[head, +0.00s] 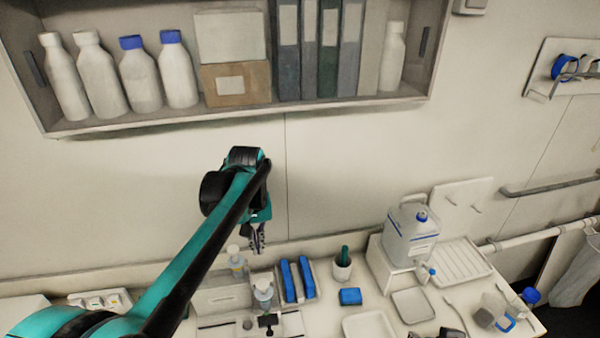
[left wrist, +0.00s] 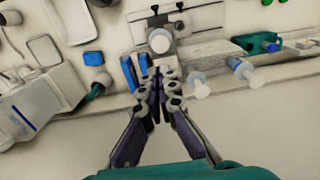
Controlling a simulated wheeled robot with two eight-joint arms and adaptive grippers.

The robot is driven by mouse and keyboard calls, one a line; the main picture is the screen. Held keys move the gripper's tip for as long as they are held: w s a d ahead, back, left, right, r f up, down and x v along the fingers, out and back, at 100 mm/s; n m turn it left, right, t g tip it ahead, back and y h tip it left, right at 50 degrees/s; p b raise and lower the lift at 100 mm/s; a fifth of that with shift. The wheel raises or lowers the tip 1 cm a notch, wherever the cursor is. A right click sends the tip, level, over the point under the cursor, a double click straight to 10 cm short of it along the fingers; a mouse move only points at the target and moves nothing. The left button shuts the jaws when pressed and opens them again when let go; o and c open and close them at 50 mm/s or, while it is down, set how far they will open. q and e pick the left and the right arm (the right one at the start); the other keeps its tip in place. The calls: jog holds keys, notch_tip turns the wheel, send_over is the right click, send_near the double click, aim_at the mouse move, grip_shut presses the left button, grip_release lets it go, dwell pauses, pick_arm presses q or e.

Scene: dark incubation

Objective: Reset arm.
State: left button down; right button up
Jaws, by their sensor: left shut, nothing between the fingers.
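My left arm (head: 196,262) comes in from the lower left of the head view and reaches up over the bench. My left gripper (head: 257,240) hangs at its end, pointing down, above the back of the bench. In the left wrist view the left gripper (left wrist: 157,82) shows its two fingers together, with nothing between them. It is apart from the bench items below. My right gripper is in neither view.
A water container (head: 411,236) stands to the right, beside a drying rack (head: 452,262). A wall shelf (head: 150,124) holds bottles and binders above. The wall between shelf and bench is bare.

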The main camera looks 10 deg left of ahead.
pick_arm(q)
jog(key=s+d+f+m+t+b, duration=0.1)
jog(key=s+f+b, duration=0.3)
jog(key=f+b, duration=0.5)
jog(key=s+d+f+m+t+b, duration=0.2)
jog(key=s+f+b, duration=0.3)
jog(key=f+b, duration=0.5)
jog(key=s+d+f+m+t+b, duration=0.2)
jog(key=s+f+t+b, duration=0.2)
jog(key=f+b, duration=0.5)
notch_tip(320, 180, down, 5)
jog(key=shift+s+d+r, duration=0.15)
jog(key=shift+s+d, duration=0.05)
jog(key=shift+d, duration=0.1)
